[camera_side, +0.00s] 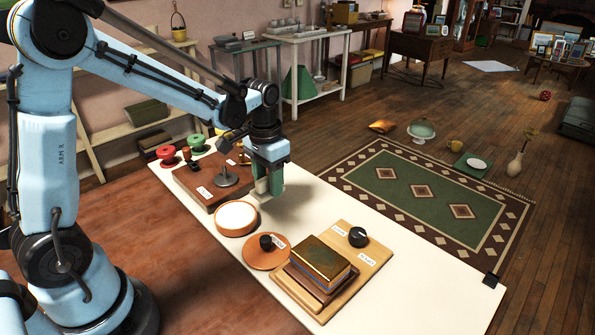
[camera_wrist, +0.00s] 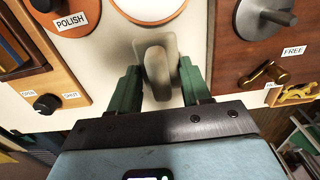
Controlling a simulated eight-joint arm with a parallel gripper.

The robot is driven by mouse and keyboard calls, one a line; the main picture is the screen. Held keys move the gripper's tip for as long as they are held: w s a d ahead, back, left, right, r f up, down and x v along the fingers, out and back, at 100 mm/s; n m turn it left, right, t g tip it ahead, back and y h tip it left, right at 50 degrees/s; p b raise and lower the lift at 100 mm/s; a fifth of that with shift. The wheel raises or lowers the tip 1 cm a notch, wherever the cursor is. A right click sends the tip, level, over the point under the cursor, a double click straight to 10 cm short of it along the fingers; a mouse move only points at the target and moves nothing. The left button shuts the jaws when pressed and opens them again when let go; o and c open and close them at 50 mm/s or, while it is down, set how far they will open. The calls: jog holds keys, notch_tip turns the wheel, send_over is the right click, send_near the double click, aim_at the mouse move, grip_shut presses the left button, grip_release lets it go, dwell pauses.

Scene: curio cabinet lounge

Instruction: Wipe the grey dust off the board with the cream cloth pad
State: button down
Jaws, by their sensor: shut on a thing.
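My gripper (camera_side: 265,182) points down over the white bench top, just behind the round dish. Its two green fingers are shut on a cream-grey pad (camera_wrist: 157,72), which stands between them in the wrist view. The pad (camera_side: 262,186) shows only in small part in the side view. I cannot tell whether its underside touches the surface. I cannot tell which surface is the dusty board; no grey dust stands out clearly, and the grey shade around the pad may be shadow.
A white-filled dish (camera_side: 236,233) and a POLISH disc (camera_side: 258,257) with a black knob stand close in front. A brown block (camera_side: 207,199) with a grey disc lies left. A wooden board (camera_side: 368,263) with stacked books and a dial lies front right. Bare white bench top (camera_side: 440,290) is at right.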

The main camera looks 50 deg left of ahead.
jog(key=shift+r, duration=2.15)
